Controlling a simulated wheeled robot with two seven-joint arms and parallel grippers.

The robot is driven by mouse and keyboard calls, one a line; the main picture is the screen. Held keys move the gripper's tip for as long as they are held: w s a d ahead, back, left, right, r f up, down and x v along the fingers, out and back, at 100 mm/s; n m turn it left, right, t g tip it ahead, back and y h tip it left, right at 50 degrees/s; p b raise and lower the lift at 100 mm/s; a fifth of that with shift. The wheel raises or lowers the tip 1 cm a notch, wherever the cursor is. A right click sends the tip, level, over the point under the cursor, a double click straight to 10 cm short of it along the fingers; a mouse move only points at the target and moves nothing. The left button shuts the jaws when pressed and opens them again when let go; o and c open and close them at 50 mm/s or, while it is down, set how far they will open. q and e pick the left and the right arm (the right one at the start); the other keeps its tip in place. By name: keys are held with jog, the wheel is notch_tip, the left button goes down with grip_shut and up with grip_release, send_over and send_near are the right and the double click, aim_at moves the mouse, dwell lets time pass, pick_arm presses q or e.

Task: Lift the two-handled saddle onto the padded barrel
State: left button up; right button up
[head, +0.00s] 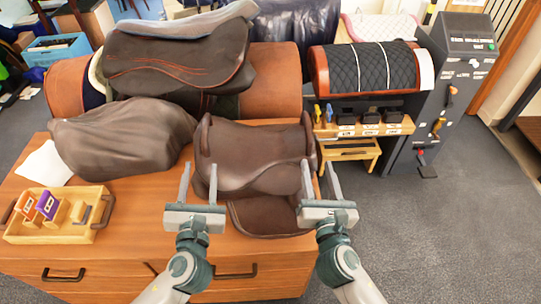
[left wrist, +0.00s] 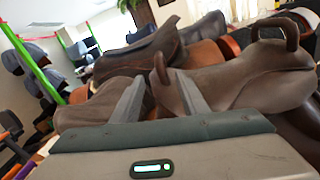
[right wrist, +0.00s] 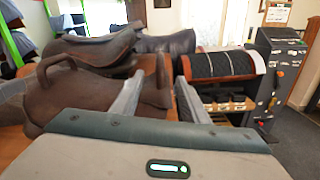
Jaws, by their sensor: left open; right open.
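The brown two-handled saddle (head: 248,150) sits on the wooden cabinet top (head: 120,205), with a handle loop at its left end (head: 203,135) and another at its right end (head: 308,128). My left gripper (head: 200,168) is open in front of the left handle; in the left wrist view that handle (left wrist: 160,70) shows between the fingers. My right gripper (head: 318,166) is open near the right handle, which shows between its fingers in the right wrist view (right wrist: 161,75). Neither gripper holds anything. The padded barrel (head: 368,68), covered in black quilting, stands behind and to the right.
A dark cover or saddle (head: 125,138) lies left of the two-handled saddle. A wooden tray (head: 55,232) with small items sits front left. A brown barrel (head: 272,85) bearing another saddle (head: 180,58) stands behind. A grey control cabinet (head: 465,75) is right of the padded barrel. Right-hand floor is clear.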

aim_at(206, 126)
pick_arm(q)
jog(key=w, duration=1.7)
jog(key=shift+w+a, duration=0.15)
jog(key=shift+w, duration=0.1)
pick_arm(e)
jog(key=w, duration=1.7)
jog(key=shift+w+a, duration=0.1)
jog(key=shift+w, duration=0.15)
pick_arm(q)
grip_shut()
pick_arm(e)
grip_shut()
pick_arm(q)
jog(key=shift+f, duration=0.1)
jog(key=shift+r, duration=0.2)
pick_arm(e)
jog(key=shift+r, duration=0.2)
